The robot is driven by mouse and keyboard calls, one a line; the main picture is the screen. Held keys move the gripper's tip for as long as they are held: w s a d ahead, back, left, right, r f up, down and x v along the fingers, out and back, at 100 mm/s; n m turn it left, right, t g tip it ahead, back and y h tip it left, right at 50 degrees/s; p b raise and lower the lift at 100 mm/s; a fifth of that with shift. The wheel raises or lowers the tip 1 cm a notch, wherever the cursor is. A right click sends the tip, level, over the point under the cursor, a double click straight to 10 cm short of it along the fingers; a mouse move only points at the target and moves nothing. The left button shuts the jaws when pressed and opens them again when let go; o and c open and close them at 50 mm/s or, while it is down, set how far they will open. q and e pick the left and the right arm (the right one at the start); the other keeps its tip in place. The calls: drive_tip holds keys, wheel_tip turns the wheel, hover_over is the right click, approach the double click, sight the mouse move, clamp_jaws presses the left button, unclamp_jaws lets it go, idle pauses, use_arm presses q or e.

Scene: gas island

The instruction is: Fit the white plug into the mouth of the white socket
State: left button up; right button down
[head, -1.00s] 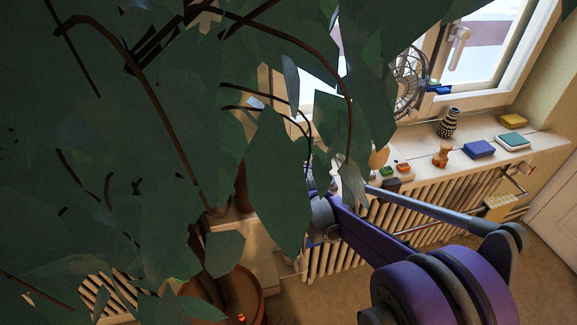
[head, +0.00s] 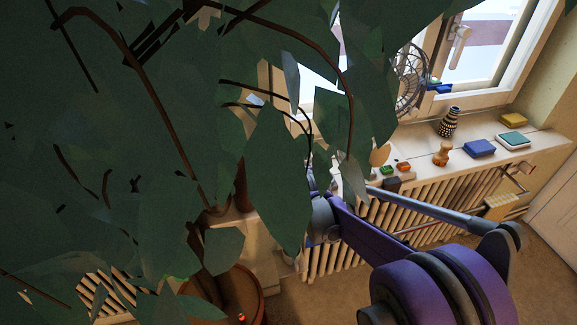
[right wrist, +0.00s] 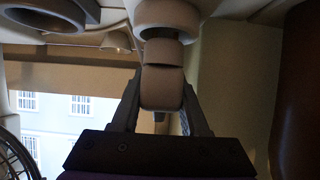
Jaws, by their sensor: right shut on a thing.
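In the right wrist view, my right gripper (right wrist: 162,80) is shut on the white plug (right wrist: 161,93), with one finger on each side of it. The white socket (right wrist: 168,14) is right beyond the plug at the top of that view, roughly in line with it. A dark narrow band shows between the two; I cannot tell whether the plug's tip is inside the mouth. In the head view my purple right arm reaches toward the window, and its gripper is hidden behind leaves. My left gripper is not in view.
A large leafy plant (head: 130,130) covers much of the head view. A fan (head: 410,78), a patterned vase (head: 448,122), a blue box (head: 479,148) and other small things stand on the windowsill, above a radiator (head: 440,222). Bare floor shows at the lower right.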

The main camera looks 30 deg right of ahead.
drive_tip(key=shift+f+b, duration=0.75)
drive_tip(key=shift+f, duration=0.35)
drive_tip(key=shift+c, duration=1.7)
unclamp_jaws()
drive_tip(key=p+v, duration=0.1)
drive_tip(key=v, duration=0.9)
drive_tip(key=shift+s+r, duration=0.15)
drive_tip(key=shift+s, duration=0.2)
drive_tip(key=s+a+f+n+g+y+p, duration=0.1)
drive_tip(key=s+a+g+p, duration=0.1)
drive_tip(key=s+a, duration=0.2)
drive_tip(key=s+a+n+g+y+p, duration=0.1)
drive_tip(key=s+a, duration=0.4)
drive_tip(key=s, duration=0.6)
drive_tip(key=s+a+f+g+y+p, duration=0.1)
drive_tip(key=s+a+g+p, duration=0.2)
drive_tip(key=s, duration=0.4)
drive_tip(key=shift+s+a+f+n+p, duration=0.2)
drive_tip(key=shift+a+f+n+p, duration=0.15)
drive_tip(key=shift+a, duration=0.4)
